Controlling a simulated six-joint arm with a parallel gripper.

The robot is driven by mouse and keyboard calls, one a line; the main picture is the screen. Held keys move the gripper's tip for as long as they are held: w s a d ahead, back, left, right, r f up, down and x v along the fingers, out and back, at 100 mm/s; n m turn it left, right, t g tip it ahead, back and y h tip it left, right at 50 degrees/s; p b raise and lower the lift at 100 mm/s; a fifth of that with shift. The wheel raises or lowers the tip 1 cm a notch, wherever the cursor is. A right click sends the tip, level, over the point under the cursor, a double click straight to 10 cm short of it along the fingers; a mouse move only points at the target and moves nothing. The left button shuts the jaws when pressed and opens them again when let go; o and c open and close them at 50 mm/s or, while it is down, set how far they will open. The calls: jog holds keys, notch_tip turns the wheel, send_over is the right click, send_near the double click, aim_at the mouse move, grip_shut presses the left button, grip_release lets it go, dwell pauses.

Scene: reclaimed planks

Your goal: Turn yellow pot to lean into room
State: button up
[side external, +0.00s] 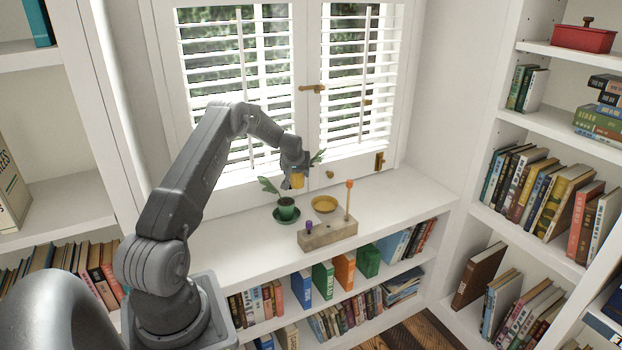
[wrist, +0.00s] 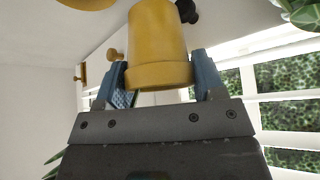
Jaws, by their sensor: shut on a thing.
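The yellow pot (side external: 297,181) hangs in my gripper (side external: 294,172) above the windowsill counter, behind and left of the yellow saucer (side external: 324,204). The saucer is empty. In the wrist view the yellow pot (wrist: 158,48) sits between the two blue fingers of my gripper (wrist: 157,66), which are shut on it. A green leaf (side external: 318,157) shows just right of the gripper, close to the window; its stem is hidden by the gripper. Part of the saucer (wrist: 88,3) shows at the top of the wrist view.
A green pot (side external: 286,207) with a leafy plant stands on a green saucer to the left. A wooden block (side external: 328,234) with a purple item and an orange-tipped stick (side external: 348,200) stands in front. The window shutters (side external: 355,90) are close behind. The counter is clear at right.

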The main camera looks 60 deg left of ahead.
jog(key=shift+s+a+r, duration=0.35)
jog(key=shift+s+r, duration=0.35)
jog(key=shift+s, duration=0.05)
jog(key=shift+r, duration=1.4)
jog(key=w+d+f+m, duration=0.1)
jog(key=w+f, duration=0.2)
jog(key=w+d+f+m+t+h, duration=0.1)
jog(key=w+d+f+m, duration=0.1)
jog(key=w+f, duration=0.2)
jog(key=w+d+f+m+t, duration=0.1)
jog(key=w+f, duration=0.2)
jog(key=w, duration=0.1)
jog(key=shift+d+f+m+h, duration=0.15)
jog(key=shift+f+m+h, duration=0.15)
jog(key=shift+h, duration=0.1)
jog(key=shift+s+f, duration=0.1)
jog(key=shift+f, duration=1.3)
jog(key=o, duration=1.3)
jog(key=shift+c, duration=0.2)
jog(key=shift+f, duration=0.1)
